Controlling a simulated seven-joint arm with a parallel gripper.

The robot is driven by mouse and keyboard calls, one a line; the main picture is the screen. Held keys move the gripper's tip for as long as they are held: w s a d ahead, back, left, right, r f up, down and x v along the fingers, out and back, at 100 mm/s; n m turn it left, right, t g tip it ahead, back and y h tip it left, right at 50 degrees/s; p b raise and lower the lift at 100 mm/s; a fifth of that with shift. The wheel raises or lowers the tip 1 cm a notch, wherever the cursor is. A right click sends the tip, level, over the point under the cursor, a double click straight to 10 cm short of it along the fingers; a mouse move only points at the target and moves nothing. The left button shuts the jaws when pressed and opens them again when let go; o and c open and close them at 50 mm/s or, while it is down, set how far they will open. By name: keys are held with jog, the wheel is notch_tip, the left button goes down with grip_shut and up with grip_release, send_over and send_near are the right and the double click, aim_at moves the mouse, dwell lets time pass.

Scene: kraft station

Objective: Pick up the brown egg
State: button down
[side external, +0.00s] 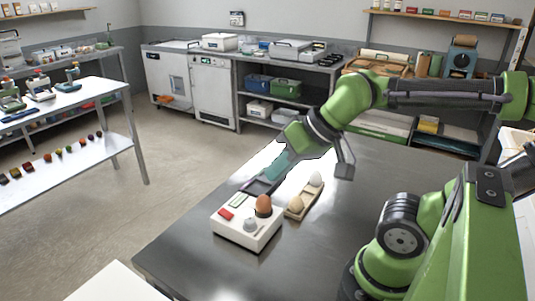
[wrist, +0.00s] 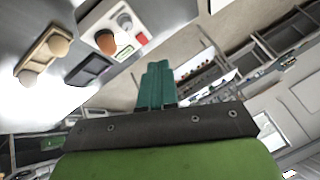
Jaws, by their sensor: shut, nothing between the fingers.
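The brown egg (side external: 264,206) stands upright on a white box-shaped device (side external: 236,238) near the table's front left edge. It also shows in the wrist view (wrist: 105,41) at upper left, on the device. My gripper (side external: 275,170) is above the table behind the egg, with its teal fingers pointing down and left. In the wrist view the fingers (wrist: 158,70) are together and empty. They are apart from the egg, which lies to their left in that view.
A wooden holder (side external: 291,213) with two paler eggs (side external: 297,204) (side external: 316,179) sits right of the device. A dark shallow tray (side external: 251,188) lies behind the device, close to my fingers. The steel table (side external: 190,255) is clear in front. Shelves and a side bench stand farther off.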

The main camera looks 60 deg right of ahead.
jog(key=shift+c, duration=2.4)
grip_release()
jog(key=n+g+h, duration=0.1)
jog(key=n+g, duration=0.5)
jog(key=n, duration=0.7)
send_over(264, 197)
jog(key=f, duration=1.1)
jog(key=shift+s+d+f, duration=0.1)
jog(key=shift+s+d, duration=0.1)
jog(key=shift+s, duration=0.05)
jog(key=shift+w+f, duration=0.2)
jog(key=shift+f, duration=1.25)
jog(key=shift+w+f, duration=0.2)
jog(key=shift+f, duration=1.25)
